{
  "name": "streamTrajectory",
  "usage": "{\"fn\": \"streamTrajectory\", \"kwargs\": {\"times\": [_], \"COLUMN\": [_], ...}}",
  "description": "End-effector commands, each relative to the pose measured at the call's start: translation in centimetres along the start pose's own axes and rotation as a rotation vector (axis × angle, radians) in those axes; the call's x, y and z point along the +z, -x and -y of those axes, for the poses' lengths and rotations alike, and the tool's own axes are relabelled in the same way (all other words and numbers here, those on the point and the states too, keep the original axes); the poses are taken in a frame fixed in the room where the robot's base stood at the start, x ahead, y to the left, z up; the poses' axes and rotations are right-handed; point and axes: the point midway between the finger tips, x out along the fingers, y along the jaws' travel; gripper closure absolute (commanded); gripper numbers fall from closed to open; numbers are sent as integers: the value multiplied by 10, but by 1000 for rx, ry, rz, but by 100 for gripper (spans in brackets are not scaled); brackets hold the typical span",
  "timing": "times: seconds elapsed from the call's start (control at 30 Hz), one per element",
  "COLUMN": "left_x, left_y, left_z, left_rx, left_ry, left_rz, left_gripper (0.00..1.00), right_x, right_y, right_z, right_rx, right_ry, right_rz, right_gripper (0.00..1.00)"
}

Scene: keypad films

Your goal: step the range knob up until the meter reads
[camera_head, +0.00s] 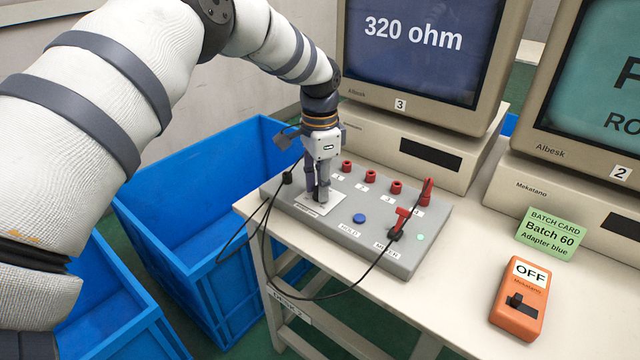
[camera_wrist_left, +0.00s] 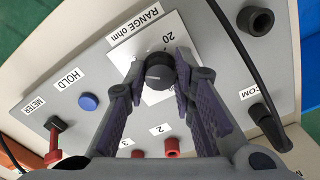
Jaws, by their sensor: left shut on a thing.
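The grey panel box (camera_head: 395,262) stands on the desk. Its black range knob (camera_wrist_left: 160,72) sits on a white plate labelled RANGE ohm (camera_wrist_left: 148,42), with a 20 mark visible; the plate also shows in the head view (camera_head: 326,209). My left gripper (camera_head: 319,192) reaches down onto the knob and is shut on it. In the left wrist view its two fingers (camera_wrist_left: 160,82) lie on either side of the knob. In the head view the fingers hide most of the knob. Monitor 3 (camera_head: 415,38) reads 320 ohm. My right gripper is not in view.
The panel has a blue HOLD button (camera_head: 359,218), several red sockets (camera_head: 370,176) and a red plug (camera_head: 401,222) at METER. Black cables loop over the desk's front edge. An orange box (camera_head: 518,300) marked OFF and a green batch card (camera_head: 551,233) are at right; blue crates (camera_head: 190,180) at left.

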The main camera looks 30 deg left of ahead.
Motion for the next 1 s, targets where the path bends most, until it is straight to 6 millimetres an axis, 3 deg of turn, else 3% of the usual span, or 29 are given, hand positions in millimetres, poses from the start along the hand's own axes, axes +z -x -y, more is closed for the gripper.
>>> {"fn": "streamTrajectory", "kwargs": {"times": [0.3, 0.8, 0.83, 0.9, 1.0], "left_x": [1, 1, 1, 1, 1], "left_y": [-1, -1, -1, -1, -1], "left_z": [0, 0, 0, 0, 0], "left_rx": [2, 2, 2, 2, 1], "left_ry": [-98, -115, -114, -114, -114], "left_rz": [3, 3, 3, 3, 2], "left_gripper": [100, 100, 74, 58, 56], "right_x": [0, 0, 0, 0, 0], "right_y": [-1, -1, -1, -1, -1], "right_z": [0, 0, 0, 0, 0], "right_rx": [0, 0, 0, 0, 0], "right_ry": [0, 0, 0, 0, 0], "right_rz": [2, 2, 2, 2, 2], "right_gripper": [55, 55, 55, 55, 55]}}
